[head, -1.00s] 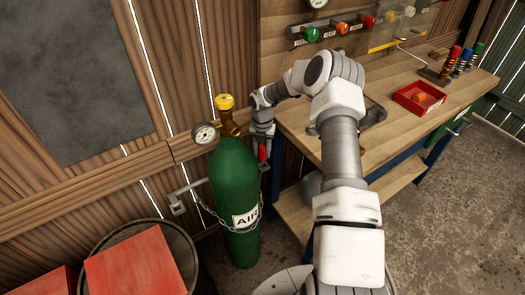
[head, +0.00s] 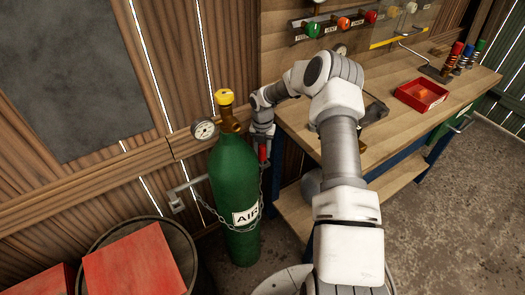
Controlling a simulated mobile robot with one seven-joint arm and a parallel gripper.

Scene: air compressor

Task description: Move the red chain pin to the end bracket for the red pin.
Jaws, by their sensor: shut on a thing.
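The red chain pin (head: 263,152) is in my gripper (head: 262,142), just right of the green air cylinder (head: 232,185). My gripper points down and is shut on the pin; the fingertips are small and partly hard to make out. A chain (head: 222,219) runs around the front of the cylinder, from a bracket (head: 176,201) on the wall at left up toward the pin at right. The end bracket for the red pin cannot be made out behind the cylinder and my arm.
The cylinder carries a pressure gauge (head: 204,130) and a yellow-topped valve (head: 224,98) close to my gripper. The workbench (head: 440,95) with a red tray (head: 421,95) stands at right. A barrel with a red box (head: 135,262) stands at lower left.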

